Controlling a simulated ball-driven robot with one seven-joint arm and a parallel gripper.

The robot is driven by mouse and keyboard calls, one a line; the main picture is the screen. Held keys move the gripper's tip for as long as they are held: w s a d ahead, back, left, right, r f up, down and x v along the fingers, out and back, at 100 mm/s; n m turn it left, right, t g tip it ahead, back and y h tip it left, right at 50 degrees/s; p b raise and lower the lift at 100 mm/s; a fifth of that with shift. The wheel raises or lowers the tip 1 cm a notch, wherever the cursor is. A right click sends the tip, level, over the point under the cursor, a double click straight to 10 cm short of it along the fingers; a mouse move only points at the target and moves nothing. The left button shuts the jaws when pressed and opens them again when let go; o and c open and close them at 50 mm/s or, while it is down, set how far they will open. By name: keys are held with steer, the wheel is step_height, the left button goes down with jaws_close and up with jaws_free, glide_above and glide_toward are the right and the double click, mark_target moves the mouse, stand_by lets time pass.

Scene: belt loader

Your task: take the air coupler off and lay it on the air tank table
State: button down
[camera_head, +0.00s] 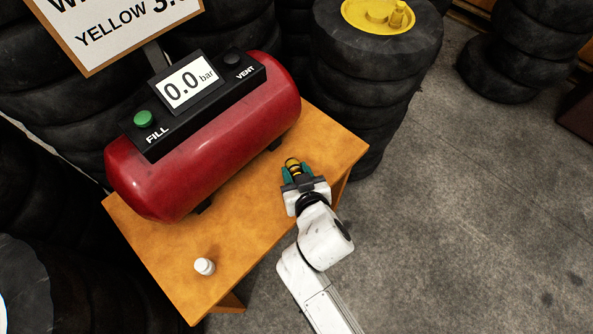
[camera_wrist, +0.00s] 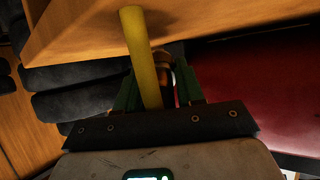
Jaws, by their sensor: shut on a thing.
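My gripper (camera_head: 297,178) has teal fingers and is shut on the air coupler (camera_head: 292,163), a small yellow and dark piece. It is over the right part of the wooden air tank table (camera_head: 258,218), near its front edge. In the wrist view the coupler's brass-brown part (camera_wrist: 165,78) shows between the green fingers, beside a yellow rod-like part (camera_wrist: 143,55). I cannot tell whether the coupler touches the table. The red air tank (camera_head: 215,140) lies on the table behind my gripper. Its display (camera_head: 187,86) reads 0.0 bar.
A small white cap (camera_head: 204,266) stands on the table's front left part. A green FILL button (camera_head: 144,118) and a dark VENT knob (camera_head: 232,58) are on the tank's panel. Stacked tires (camera_head: 365,85) stand behind the table, one stack with a yellow rim (camera_head: 365,14). Open floor lies right.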

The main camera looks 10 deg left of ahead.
steer(key=shift+f, duration=0.5)
steer(key=c, duration=0.6)
jaws_free()
steer(key=p+v, duration=0.1)
steer(key=v, duration=0.9)
steer(key=shift+s+d+r, duration=0.1)
steer(key=shift+s+r, duration=0.05)
steer(key=shift+s, duration=0.2)
